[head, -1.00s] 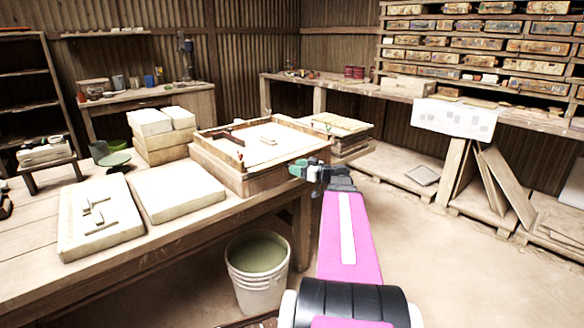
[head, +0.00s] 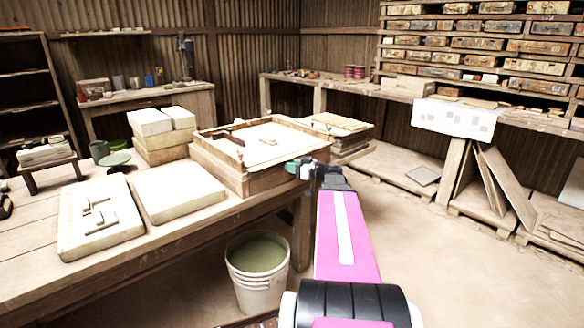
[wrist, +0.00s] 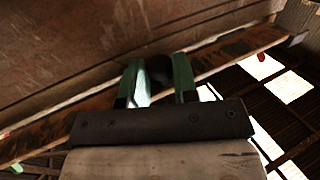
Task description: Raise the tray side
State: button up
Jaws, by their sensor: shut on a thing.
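The wooden tray (head: 226,174) is a shallow, pale-floored box on the workbench, in the middle of the head view. My gripper (head: 298,168) is at its near right side, by the outer face of the side wall (head: 270,178). In the wrist view, the two green fingers of my gripper (wrist: 158,72) are shut on a dark round knob (wrist: 160,66) in front of the brown tray side (wrist: 80,45). The fingers hide part of the knob. Small red-tipped pins show at the tray's corners.
Two pale slabs (head: 178,190) lie left of the tray on the bench (head: 150,245). Stacked blocks (head: 160,122) stand behind them. A white bucket (head: 258,272) is on the floor below the bench edge.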

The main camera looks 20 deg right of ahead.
aim_at(287, 158)
notch_tip(287, 158, up, 4)
jog(key=m+g+h, duration=0.1)
jog(key=g+h, duration=0.1)
jog(key=g, duration=0.1)
jog(key=m+g+h, duration=0.1)
jog(key=g+h, duration=0.1)
jog(key=g, duration=0.2)
jog(key=shift+d+m, duration=0.1)
jog(key=shift+m, duration=0.2)
jog(key=g+h, duration=0.1)
jog(key=g, duration=0.1)
jog(key=w+r+g+h, duration=0.1)
jog(key=shift+r+m+g, duration=0.25)
jog(key=shift+m+g, duration=0.15)
jog(key=shift+w+a+r+m+g+h, duration=0.25)
jog(key=shift+g+h, duration=0.2)
jog(key=shift+g, duration=0.55)
jog(key=shift+w+a+r+m+g+h, duration=0.2)
jog(key=shift+g+h, duration=0.25)
jog(key=shift+g, duration=0.55)
jog(key=shift+r, duration=0.1)
jog(key=o, duration=0.9)
jog(key=shift+w, duration=0.1)
